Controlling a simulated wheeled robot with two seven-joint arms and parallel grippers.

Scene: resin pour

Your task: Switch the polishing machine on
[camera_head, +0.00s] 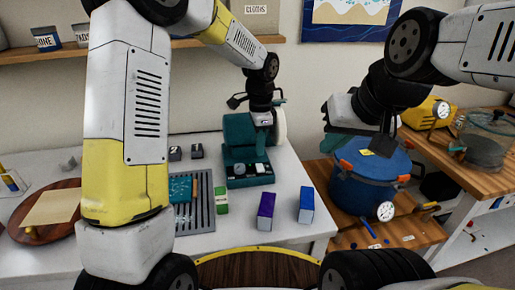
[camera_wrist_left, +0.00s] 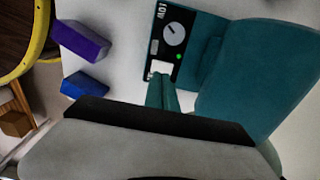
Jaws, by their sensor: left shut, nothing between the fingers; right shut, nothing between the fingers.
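The teal polishing machine (camera_head: 240,155) stands on the white table, with a pale wheel (camera_head: 279,123) at its right. Its black control panel (camera_wrist_left: 172,45) shows a dial (camera_wrist_left: 174,35), a lit green light (camera_wrist_left: 179,56) and a white switch (camera_wrist_left: 161,67). My left gripper (camera_wrist_left: 161,80) is shut and empty, its teal fingertips at the switch's edge; I cannot tell whether they touch it. In the head view its fingers blend into the machine. My right gripper (camera_head: 352,128) is shut and empty above the blue pot (camera_head: 365,188).
A green box (camera_head: 222,200), a purple box (camera_head: 266,210) and a blue box (camera_head: 306,204) stand on the table in front of the machine. A grey slotted tray (camera_head: 195,216) lies to their left. The blue pot stands on a wooden bench at the right.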

